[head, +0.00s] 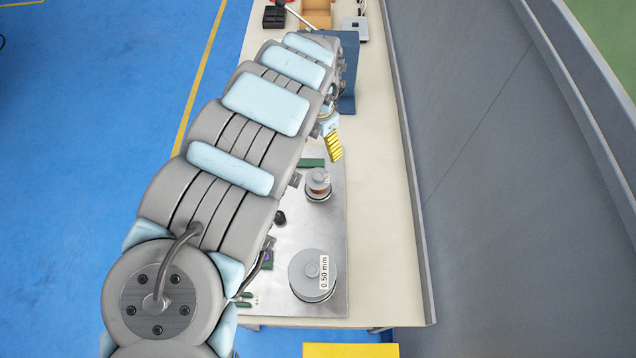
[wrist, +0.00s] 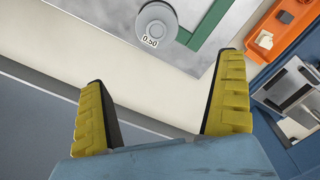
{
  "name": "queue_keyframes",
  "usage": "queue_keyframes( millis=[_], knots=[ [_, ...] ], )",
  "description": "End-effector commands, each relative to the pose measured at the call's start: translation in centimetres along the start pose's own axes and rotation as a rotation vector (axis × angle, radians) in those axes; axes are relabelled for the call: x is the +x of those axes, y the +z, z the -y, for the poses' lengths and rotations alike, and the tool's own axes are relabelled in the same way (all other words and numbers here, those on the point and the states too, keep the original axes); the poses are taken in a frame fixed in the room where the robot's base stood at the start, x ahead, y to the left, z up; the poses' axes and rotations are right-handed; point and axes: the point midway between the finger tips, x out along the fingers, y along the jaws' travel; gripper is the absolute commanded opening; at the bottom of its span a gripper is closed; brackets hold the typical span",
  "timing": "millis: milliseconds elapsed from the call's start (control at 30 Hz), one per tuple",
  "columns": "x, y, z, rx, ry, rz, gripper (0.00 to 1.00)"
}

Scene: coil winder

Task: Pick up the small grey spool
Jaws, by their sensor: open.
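In the head view the yellow fingers of my gripper (head: 334,147) show beside my arm, above the bench.
A green-edged area (wrist: 205,25) lies beside the spool in the wrist view. An orange tray (wrist: 277,35) and grey metal parts (wrist: 290,90) are at the right. In the head view a blue block (head: 349,75) stands behind my gripper. The bench's right strip (head: 385,220) is clear.

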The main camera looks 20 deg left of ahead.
Motion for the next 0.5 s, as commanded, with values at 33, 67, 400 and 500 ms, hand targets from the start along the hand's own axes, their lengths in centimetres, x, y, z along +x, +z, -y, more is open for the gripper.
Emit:
queue_keyframes(
  millis=[33, 67, 400, 500],
  knots=[
    [0.5, 0.1, 0.0, 0.000, 0.001, 0.005, 1.00],
    [0.8, 0.2, 0.0, -0.001, 0.002, 0.005, 1.00],
    [5.5, 0.1, -0.2, -0.001, 0.003, 0.004, 1.00],
    [6.2, 0.1, -0.1, -0.001, 0.004, 0.002, 1.00]
  ],
)
